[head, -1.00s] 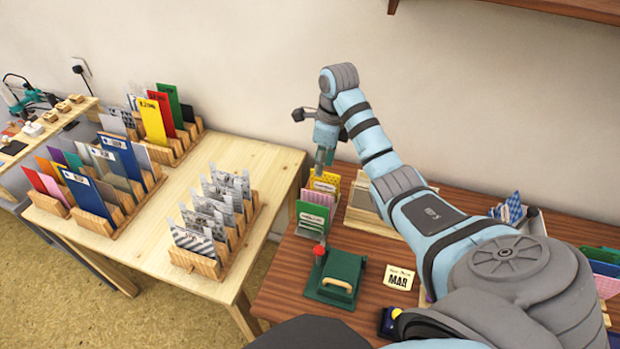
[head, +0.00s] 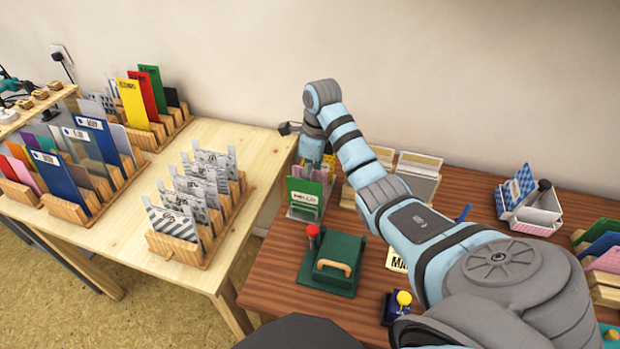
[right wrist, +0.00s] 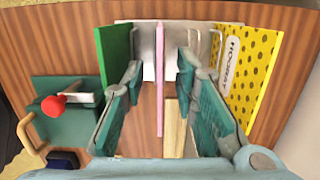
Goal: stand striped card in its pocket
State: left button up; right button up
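A card with diagonal grey and white stripes (head: 172,222) leans in the front slot of the wooden rack (head: 182,252) on the pale table, with other patterned cards behind it. I cannot tell if this is the task's striped card. My right gripper (head: 312,166) is over the small card holder on the brown table. In the right wrist view its fingers (right wrist: 160,72) are apart, one on each side of a pink card (right wrist: 160,100) seen edge-on, with gaps on both sides. A green card (right wrist: 115,48) and a yellow dotted card (right wrist: 252,75) flank them. My left gripper is out of view.
A green box with a wooden handle (head: 332,263) and a red-knobbed stamp (head: 313,234) stand in front of the holder. A white tray with a blue checked piece (head: 519,186) is at right. Wooden card racks (head: 65,209) fill the pale table's left.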

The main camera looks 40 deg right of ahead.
jog(key=shift+f, duration=0.25)
dwell(0.3)
grip_shut()
